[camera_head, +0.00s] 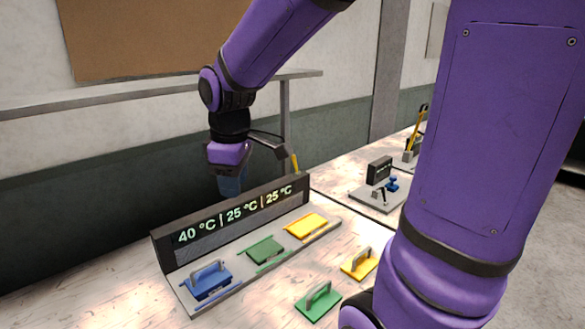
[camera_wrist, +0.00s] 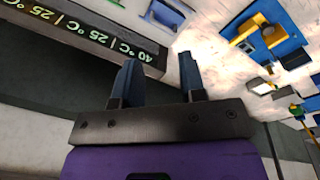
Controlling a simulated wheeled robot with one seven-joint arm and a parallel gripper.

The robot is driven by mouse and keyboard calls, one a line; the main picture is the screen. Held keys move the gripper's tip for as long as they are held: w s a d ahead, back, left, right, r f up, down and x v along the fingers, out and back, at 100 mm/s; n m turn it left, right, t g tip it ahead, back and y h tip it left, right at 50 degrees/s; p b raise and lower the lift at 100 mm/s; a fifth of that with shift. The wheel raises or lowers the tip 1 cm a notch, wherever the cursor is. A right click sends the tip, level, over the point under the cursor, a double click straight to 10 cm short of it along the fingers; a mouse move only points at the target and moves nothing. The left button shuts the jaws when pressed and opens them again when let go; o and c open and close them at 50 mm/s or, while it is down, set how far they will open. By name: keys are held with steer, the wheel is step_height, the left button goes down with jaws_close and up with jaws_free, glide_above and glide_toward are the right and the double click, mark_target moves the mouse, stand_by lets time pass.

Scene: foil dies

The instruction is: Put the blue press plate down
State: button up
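The blue press plate (camera_head: 211,285), with a grey handle, sits at the left place of the grey press base (camera_head: 236,287), below the "40 °C" reading. A blue part with a light handle also shows in the wrist view (camera_wrist: 166,14), cut by the top edge. My gripper (camera_head: 230,186) is raised behind the dark display, apart from the blue plate. In the wrist view its two dark blue fingers (camera_wrist: 158,75) stand apart with nothing between them. What lies under the blue plate is mostly hidden.
The display (camera_head: 235,218) reads 40, 25 and 25 °C. Green (camera_head: 264,249) and yellow (camera_head: 306,226) places fill the rest of the base. A green plate (camera_head: 318,303) and a yellow plate (camera_head: 358,265) lie in front. A small device (camera_head: 379,194) stands behind right.

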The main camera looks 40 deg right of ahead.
steer(key=s+d+r+m+t, duration=0.1)
steer(key=s+r+m+t, duration=0.1)
steer(key=s, duration=0.5)
steer(key=s+r+m+t, duration=0.2)
steer(key=s+r+m, duration=0.3)
steer(key=s, duration=0.3)
steer(key=shift+d+m, duration=0.35)
steer(key=shift+m, duration=0.15)
